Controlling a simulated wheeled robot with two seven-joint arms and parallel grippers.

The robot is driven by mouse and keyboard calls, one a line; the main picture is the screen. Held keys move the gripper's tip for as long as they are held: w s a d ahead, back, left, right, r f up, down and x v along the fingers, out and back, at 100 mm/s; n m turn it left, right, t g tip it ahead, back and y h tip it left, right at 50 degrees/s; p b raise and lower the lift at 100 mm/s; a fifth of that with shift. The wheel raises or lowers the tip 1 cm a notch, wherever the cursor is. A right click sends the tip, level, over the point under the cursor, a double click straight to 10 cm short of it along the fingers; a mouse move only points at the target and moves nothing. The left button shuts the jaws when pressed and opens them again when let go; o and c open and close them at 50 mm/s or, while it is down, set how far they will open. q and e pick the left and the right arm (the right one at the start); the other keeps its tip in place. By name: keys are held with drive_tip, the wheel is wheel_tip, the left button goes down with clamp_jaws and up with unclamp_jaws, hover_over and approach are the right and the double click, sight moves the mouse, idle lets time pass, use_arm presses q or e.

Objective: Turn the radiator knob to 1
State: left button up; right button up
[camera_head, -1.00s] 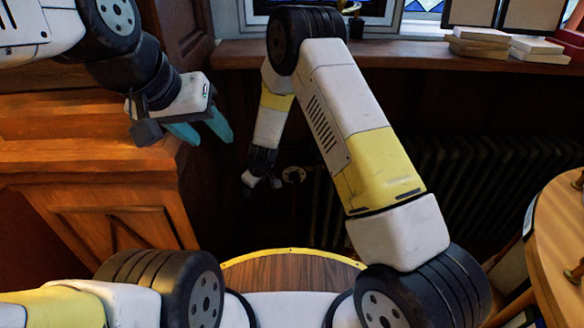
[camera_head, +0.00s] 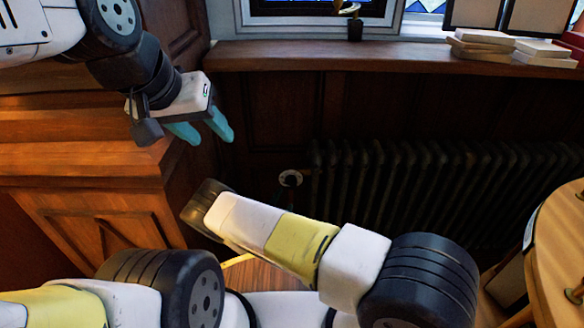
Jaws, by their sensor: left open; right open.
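The radiator knob (camera_head: 290,179) is a small pale round dial with a dark centre, low on the wall at the left end of the dark ribbed radiator (camera_head: 400,180). Its markings are too small to read. My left gripper (camera_head: 204,134), with teal fingertips, is open and empty in front of the wooden cabinet, up and to the left of the knob and apart from it. My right arm crosses the lower middle, below the knob. My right gripper is not visible; the arm's end is hidden or out of frame.
A wooden sill (camera_head: 400,57) runs above the radiator, with stacked books (camera_head: 484,43) at its right. A wooden cabinet (camera_head: 90,150) stands at left and a round-edged wooden table (camera_head: 560,240) at right. The space before the radiator is open.

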sight(290, 186)
drive_tip(key=shift+t, duration=0.3)
drive_tip(key=x, duration=0.2)
drive_tip(key=r+x, duration=0.1)
drive_tip(key=x, duration=0.5)
drive_tip(key=shift+d+r, duration=0.1)
drive_tip(key=shift+r, duration=0.1)
drive_tip(key=c, duration=1.4)
drive_tip(key=shift+o, duration=0.2)
